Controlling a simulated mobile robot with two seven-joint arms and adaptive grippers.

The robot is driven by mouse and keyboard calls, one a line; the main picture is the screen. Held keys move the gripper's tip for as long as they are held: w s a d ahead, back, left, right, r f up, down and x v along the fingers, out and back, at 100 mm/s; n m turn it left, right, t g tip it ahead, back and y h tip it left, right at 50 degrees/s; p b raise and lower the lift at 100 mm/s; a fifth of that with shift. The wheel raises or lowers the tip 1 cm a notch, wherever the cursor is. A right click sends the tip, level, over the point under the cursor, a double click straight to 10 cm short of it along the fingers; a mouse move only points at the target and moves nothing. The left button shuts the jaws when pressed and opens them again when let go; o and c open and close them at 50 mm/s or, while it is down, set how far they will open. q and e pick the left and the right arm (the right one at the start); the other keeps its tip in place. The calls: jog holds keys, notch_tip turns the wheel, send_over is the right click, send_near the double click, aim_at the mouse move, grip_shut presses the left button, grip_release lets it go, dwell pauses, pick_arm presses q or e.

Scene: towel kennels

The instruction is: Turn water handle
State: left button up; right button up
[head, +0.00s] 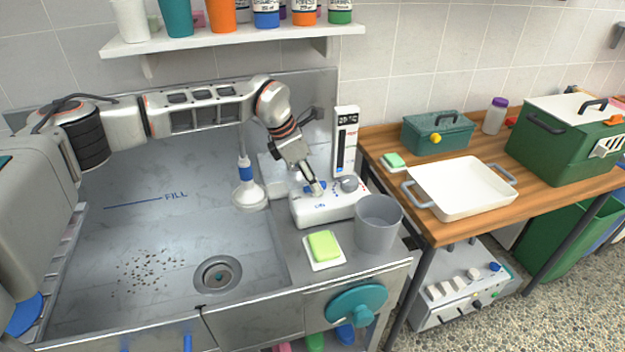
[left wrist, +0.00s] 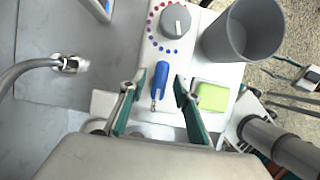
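A white water control box (head: 335,210) sits on the sink's right ledge, with a blue handle and a grey dial (head: 350,184) on top. In the left wrist view the blue handle (left wrist: 160,78) lies between the finger pads, with gaps on both sides. The dial (left wrist: 175,20) shows beyond it, ringed by red-to-blue dots. My left gripper (head: 314,188) is open, pointing down over the box; its fingers also show in the left wrist view (left wrist: 155,90). In the head view the gripper partly hides the handle. My right gripper is not in view.
A grey cup (head: 378,224) and a green sponge (head: 324,245) stand close in front of the box. A tall white panel (head: 345,140) rises behind it. A wooden table (head: 450,232) stands right.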

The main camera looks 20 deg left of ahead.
pick_arm(q)
grip_shut()
